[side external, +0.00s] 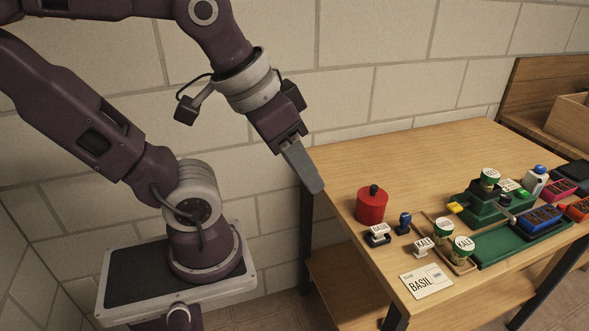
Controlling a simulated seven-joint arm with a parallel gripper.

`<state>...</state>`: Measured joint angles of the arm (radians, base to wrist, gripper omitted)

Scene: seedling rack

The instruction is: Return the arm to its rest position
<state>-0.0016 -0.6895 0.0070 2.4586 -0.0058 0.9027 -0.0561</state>
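No held object shows at the fingertips. The gripper appears clear of the wooden table (440,150) and of the things on it.
A red lidded pot (371,205), a blue stamp-like piece (404,222), labelled pots such as KALE (464,247), a BASIL card (427,281), a green tray (510,243) and a dark green stepped rack (480,207) crowd the table's front and right. Its back left is clear.

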